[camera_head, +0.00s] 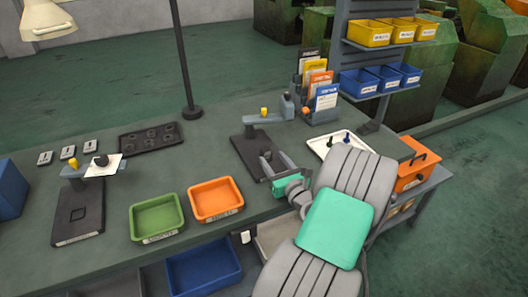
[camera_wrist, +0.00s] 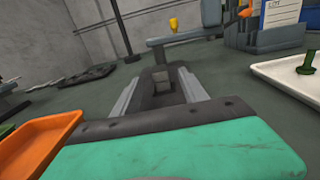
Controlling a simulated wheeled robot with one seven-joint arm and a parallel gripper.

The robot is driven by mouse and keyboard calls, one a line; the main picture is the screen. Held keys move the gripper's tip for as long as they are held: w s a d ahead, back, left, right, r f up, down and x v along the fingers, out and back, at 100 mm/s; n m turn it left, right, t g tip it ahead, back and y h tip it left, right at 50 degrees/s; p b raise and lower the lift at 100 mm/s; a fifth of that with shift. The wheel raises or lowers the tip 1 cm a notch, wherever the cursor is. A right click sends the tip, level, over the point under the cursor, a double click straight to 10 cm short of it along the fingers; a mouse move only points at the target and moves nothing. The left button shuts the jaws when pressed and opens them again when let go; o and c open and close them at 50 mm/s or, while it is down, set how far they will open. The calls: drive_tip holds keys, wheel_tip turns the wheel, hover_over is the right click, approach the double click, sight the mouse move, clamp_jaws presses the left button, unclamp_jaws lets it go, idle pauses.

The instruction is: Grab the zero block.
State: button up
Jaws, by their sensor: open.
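A small grey block, apparently the zero block (camera_wrist: 163,82), stands on the dark base plate (camera_wrist: 150,72) of a gauge stand in the wrist view. No label on it is readable. My gripper (camera_wrist: 160,74) is open, with one finger on each side of the block in that view. I cannot tell whether the fingers touch it or how far away it is. In the head view my gripper (camera_head: 275,162) is over the near end of the same dark base plate (camera_head: 248,150). There the block is too small and too near the fingers to make out clearly.
The stand's arm with a yellow knob (camera_head: 264,112) extends above the plate's far end. A white tray (camera_head: 340,142) lies right; orange (camera_head: 216,199) and green (camera_head: 157,216) bins lie left. A second gauge stand (camera_head: 78,212) is farther left. Bench between has free room.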

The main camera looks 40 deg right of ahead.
sight(267, 152)
drive_tip(key=x, duration=0.5)
drive_tip(key=shift+a+r+p, duration=0.1)
drive_tip(key=shift+p, duration=0.25)
clamp_jaws()
